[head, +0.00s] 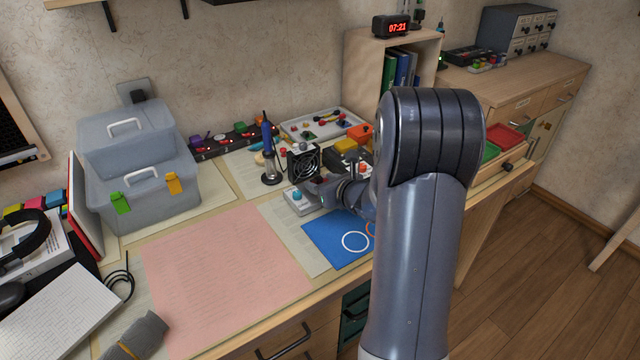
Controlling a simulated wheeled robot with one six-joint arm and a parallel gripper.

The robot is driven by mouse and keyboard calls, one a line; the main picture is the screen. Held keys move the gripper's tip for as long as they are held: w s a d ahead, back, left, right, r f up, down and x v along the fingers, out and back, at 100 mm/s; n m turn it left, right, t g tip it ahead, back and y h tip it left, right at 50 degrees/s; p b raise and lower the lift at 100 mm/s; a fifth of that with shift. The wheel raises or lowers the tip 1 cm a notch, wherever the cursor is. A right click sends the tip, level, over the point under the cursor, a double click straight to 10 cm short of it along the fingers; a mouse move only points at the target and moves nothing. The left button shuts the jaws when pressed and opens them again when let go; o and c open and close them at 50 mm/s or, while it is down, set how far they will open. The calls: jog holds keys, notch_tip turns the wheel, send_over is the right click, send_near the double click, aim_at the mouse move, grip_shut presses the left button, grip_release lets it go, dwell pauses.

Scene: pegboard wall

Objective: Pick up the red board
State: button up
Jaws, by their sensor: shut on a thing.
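My gripper (324,191) is low over the right part of the desk, between the black fan (303,161) and the blue mat (335,236). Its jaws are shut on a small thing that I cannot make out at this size. A grey box with a blue button (298,202) is right beside the fingertips; I cannot tell whether they touch. I cannot pick out a red board with certainty. A pale tray (345,120) behind the fan holds small green and red parts. My arm hides part of the desk to the right of the gripper.
A pink mat (222,275) lies clear at the front. A grey toolbox (142,165) stands at the left. Orange and yellow blocks (346,145) lie nearby. A shelf with books (397,70) stands behind.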

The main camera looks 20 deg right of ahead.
jog(key=shift+c, duration=1.2)
notch_tip(320, 180, up, 10)
jog(key=p, duration=0.3)
jog(key=s+a+r+p, duration=0.2)
jog(key=a+p, duration=0.3)
jog(key=a, duration=0.1)
jog(key=s+a+r+n+y+p, duration=0.1)
jog(key=s+a+p, duration=0.1)
jog(key=a+p, duration=0.4)
jog(key=shift+s+r+g+p, duration=0.3)
jog(key=shift+s+r, duration=0.05)
jog(key=shift+r, duration=0.05)
jog(key=shift+w, duration=0.1)
